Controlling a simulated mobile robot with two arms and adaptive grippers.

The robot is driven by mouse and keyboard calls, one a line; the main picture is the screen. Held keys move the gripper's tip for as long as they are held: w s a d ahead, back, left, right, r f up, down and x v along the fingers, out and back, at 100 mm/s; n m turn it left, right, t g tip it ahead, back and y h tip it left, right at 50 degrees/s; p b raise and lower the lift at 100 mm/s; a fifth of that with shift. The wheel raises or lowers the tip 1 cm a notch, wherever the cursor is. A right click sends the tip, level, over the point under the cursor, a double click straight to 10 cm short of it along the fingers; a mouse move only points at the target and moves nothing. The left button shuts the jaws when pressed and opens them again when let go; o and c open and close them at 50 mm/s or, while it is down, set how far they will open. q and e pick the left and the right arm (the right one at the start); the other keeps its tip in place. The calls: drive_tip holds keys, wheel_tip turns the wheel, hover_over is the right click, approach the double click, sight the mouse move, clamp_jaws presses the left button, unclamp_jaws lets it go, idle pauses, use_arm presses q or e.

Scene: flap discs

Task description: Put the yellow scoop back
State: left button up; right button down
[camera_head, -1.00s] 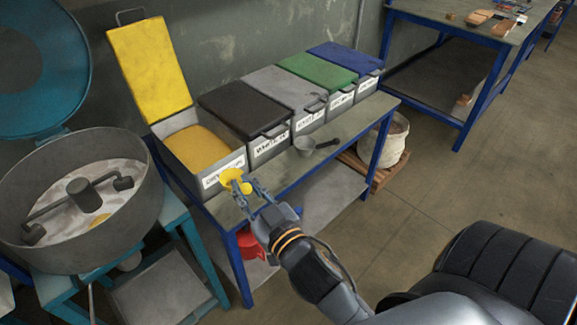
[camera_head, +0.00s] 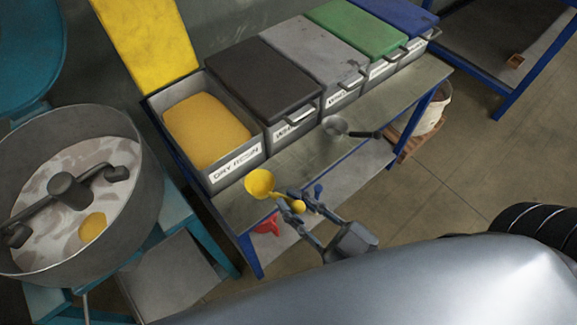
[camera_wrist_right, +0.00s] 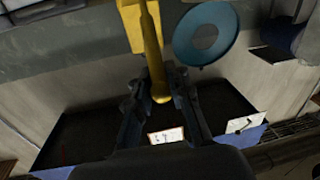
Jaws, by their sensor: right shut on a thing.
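The yellow scoop (camera_head: 260,183) is held by its handle in my right gripper (camera_head: 305,202), above the front edge of the bench. In the right wrist view the yellow handle (camera_wrist_right: 154,60) runs between the two fingers (camera_wrist_right: 160,112). The scoop's cup looks empty in the head view. Behind it stands the grey bin with the dry resin label (camera_head: 236,165), its yellow lid (camera_head: 146,40) raised and yellow powder (camera_head: 207,130) inside. My left gripper is not in view.
Closed bins with black (camera_head: 262,80), grey (camera_head: 313,50), green (camera_head: 355,28) and blue lids (camera_head: 399,14) stand in a row. A grey scoop (camera_head: 335,126) lies on the bench (camera_head: 300,160). A mixer drum (camera_head: 150,180) with pale powder and a yellow patch is at left.

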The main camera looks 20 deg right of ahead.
use_arm(q)
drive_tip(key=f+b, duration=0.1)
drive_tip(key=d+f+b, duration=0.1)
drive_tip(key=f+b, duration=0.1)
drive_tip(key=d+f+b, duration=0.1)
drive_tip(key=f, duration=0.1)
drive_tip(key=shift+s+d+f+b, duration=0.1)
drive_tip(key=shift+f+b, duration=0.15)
drive_tip(key=shift+b, duration=0.15)
use_arm(e)
drive_tip(key=w+d+f, duration=0.7)
drive_tip(key=w+f, duration=0.2)
drive_tip(key=f, duration=0.3)
drive_tip(key=shift+w+d+f, duration=0.15)
drive_tip(key=shift+w+d, duration=0.2)
drive_tip(key=shift+d, duration=0.05)
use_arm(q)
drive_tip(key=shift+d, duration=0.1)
use_arm(e)
drive_tip(key=c, duration=1.2)
unclamp_jaws()
drive_tip(key=shift+f, duration=0.1)
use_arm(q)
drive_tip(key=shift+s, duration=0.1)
